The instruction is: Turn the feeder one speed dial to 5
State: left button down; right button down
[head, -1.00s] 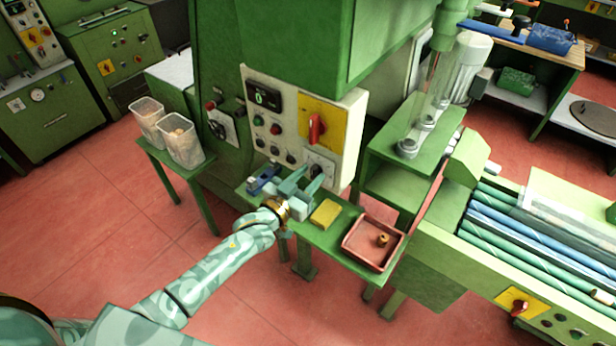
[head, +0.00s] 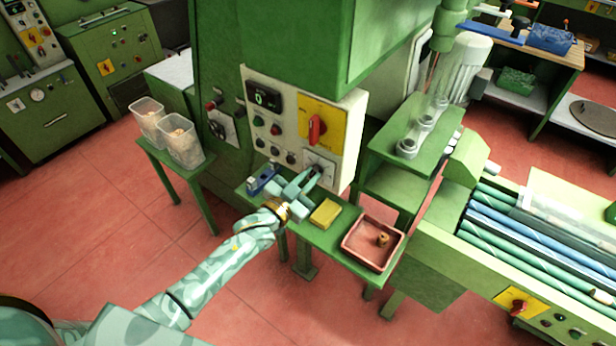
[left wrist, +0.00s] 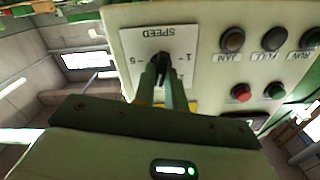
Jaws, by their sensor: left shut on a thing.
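The speed dial (head: 319,168) is a black knob on a white plate, low on the right of the pale control panel. In the left wrist view the plate is upside down, reads SPEED, and has a 5 at left and a 1 at right of the black knob (left wrist: 159,62). My left gripper (head: 312,176) is shut on this knob; its two fingers (left wrist: 161,78) lie on either side of it. The fingers partly cover the knob, so I cannot tell its exact setting. My right gripper is not in view.
The control panel (head: 275,131) also carries a display showing 0, several buttons and a red switch (head: 317,128) on yellow. Below stands a narrow green bench with a blue object (head: 263,179), a yellow block (head: 326,213) and a red tray (head: 350,252) holding a cork.

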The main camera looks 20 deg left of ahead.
pick_arm(q)
jog(key=shift+d+f+m+b, duration=0.15)
jog(key=shift+m+b, duration=0.85)
jog(key=shift+m, duration=3.1)
jog(key=shift+f+m+b, duration=0.15)
jog(key=shift+m+b, duration=0.85)
jog(key=shift+m, duration=3.1)
jog(key=c, duration=1.4)
grip_release()
jog(key=shift+c, duration=0.2)
jog(key=b+v, duration=0.1)
jog(key=v, duration=1.5)
jog(key=shift+s+b, duration=0.25)
jog(key=shift+b, duration=0.15)
